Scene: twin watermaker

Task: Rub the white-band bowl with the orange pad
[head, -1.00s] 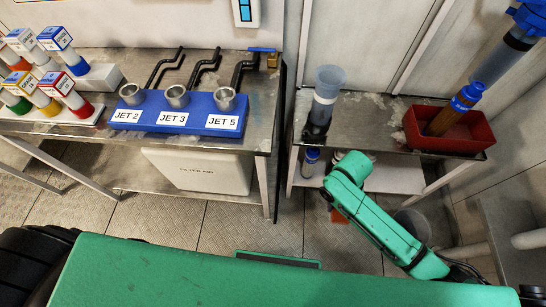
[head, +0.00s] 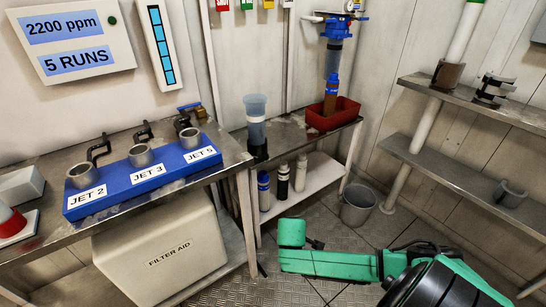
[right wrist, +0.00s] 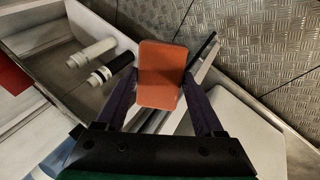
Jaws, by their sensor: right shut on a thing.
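The white-band bowl (head: 256,119) is a translucent grey-blue cylinder with a pale band. It stands upright in a dark holder on the right-hand bench. The orange pad (right wrist: 162,75) is a rounded block in the right wrist view. My right gripper (right wrist: 160,88) is shut on it, with a dark finger on each side. In the head view my right arm's green wrist is in front of the bench, lower than its top and apart from the bowl; the pad and fingers are hidden there. My left gripper is in neither current view.
A red tray (head: 332,115) holds a brown filter under a blue head, right of the bowl. Several bottles (head: 283,181) stand on the lower shelf. A grey bucket (head: 357,205) is on the floor. The blue jet rack (head: 143,173) is left. Wall shelves (head: 480,105) are right.

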